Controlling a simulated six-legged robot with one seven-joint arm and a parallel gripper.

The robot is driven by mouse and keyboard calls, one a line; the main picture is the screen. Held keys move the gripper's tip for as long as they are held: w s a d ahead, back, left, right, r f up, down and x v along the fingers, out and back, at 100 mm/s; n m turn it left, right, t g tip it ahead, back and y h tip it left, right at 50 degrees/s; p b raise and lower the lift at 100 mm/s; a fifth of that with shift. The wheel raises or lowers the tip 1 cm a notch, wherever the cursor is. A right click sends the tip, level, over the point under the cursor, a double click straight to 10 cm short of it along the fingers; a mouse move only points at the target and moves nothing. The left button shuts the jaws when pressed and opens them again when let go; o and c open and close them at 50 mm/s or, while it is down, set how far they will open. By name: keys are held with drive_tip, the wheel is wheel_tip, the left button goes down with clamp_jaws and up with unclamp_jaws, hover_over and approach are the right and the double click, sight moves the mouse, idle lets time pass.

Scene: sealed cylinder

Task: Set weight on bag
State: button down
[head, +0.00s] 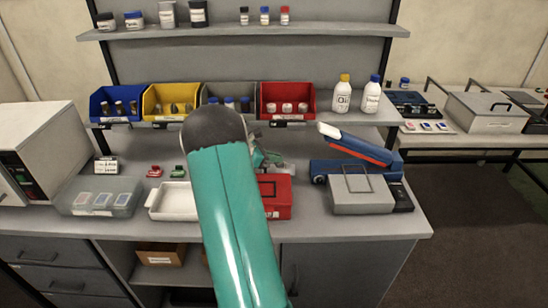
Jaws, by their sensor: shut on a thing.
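My green arm crosses the middle of the view, and its dark joint hides part of the bench behind it. Small grey and green parts, likely my gripper (264,157), show just right of that joint, above a red box with a dark handle (279,196). The fingertips and what they hold are too small and too covered to make out. A grey block with a wire handle (360,203) sits at the bench's right front. I cannot tell which thing is the weight. No bag can be made out for certain.
A blue device with a raised lever (350,171) stands behind the grey block. A white tray (173,215) and a clear box (98,210) lie left of my arm. Coloured bins (172,119) and two white bottles (342,98) line the shelf. A second table (500,140) stands right.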

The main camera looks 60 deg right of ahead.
drive_tip(key=shift+f, duration=0.1)
drive_tip(key=c, duration=1.5)
unclamp_jaws()
drive_tip(key=shift+c, duration=0.2)
